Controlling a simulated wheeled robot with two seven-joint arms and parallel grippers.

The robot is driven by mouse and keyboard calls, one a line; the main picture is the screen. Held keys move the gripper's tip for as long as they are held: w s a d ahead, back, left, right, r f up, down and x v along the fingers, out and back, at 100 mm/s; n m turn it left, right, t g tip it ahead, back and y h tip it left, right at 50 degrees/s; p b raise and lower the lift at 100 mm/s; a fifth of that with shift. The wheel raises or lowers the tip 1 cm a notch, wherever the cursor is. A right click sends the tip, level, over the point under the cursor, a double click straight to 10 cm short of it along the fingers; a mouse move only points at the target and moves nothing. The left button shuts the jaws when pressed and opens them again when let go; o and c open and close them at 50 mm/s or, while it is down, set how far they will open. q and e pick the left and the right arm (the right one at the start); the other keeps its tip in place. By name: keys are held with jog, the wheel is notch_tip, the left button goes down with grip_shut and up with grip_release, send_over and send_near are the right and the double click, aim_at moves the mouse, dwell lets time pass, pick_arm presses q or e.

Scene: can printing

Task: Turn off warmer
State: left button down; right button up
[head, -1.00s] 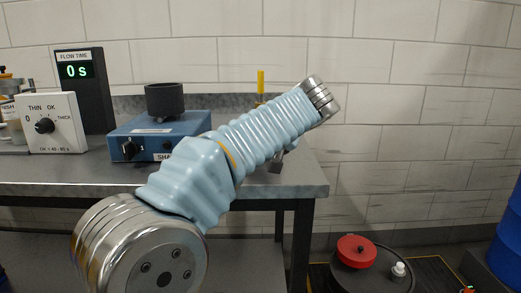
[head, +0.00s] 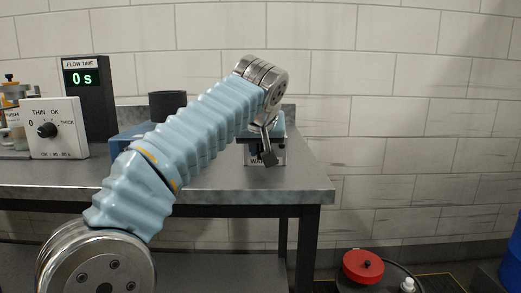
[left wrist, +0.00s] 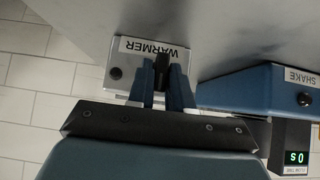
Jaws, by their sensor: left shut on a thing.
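The warmer is a small grey box with a WARMER label (left wrist: 150,50), upside down in the left wrist view. In the head view its labelled front (head: 279,158) shows at the right end of the bench, partly covered by my arm. My left gripper (left wrist: 162,78) has its blue fingers on either side of a dark knob (left wrist: 162,63) on the warmer's front and is shut on it. A small dark round part (left wrist: 116,73) sits beside the label. In the head view the left gripper (head: 266,150) is small, in front of the warmer. My right gripper is not in view.
The blue SHAKE unit (left wrist: 250,88) stands beside the warmer, with a dark cup (head: 167,104) on it in the head view. A dial box (head: 60,125) and a flow time display (head: 88,95) stand left on the grey bench (head: 230,182). A red-topped container (head: 362,266) is low right.

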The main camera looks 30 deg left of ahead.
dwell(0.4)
pick_arm(q)
jog(key=c, duration=1.1)
grip_release()
jog(key=p+v, duration=0.1)
jog(key=v, duration=1.2)
jog(key=shift+s+d+r+p, duration=0.15)
jog(key=shift+s+r+p, duration=0.05)
jog(key=shift+r+p, duration=0.15)
